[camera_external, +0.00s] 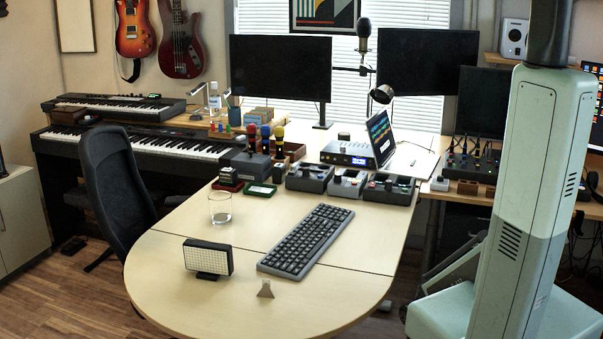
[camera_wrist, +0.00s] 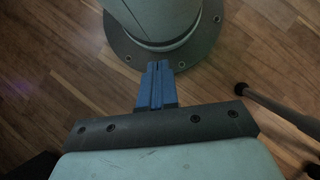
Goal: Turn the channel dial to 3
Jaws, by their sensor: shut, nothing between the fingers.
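My gripper (camera_wrist: 158,66) shows in the wrist view with its two blue fingers together and nothing between them. It points at the wooden floor and at a round bolted foot, away from the desk top. In the external view my gripper is out of the picture. I cannot make out a channel dial for certain. A dark box with a lit blue display (camera_external: 346,156) stands at the back of the desk; any knobs on it are too small to read.
The desk (camera_external: 185,290) carries a keyboard (camera_external: 307,240), a small light panel (camera_external: 208,257), a glass (camera_external: 220,207), pedal units (camera_external: 347,184) and a tilted tablet (camera_external: 381,137). A microphone (camera_external: 364,30) stands behind. A chair (camera_external: 118,180) is at left. The desk's front is mostly clear.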

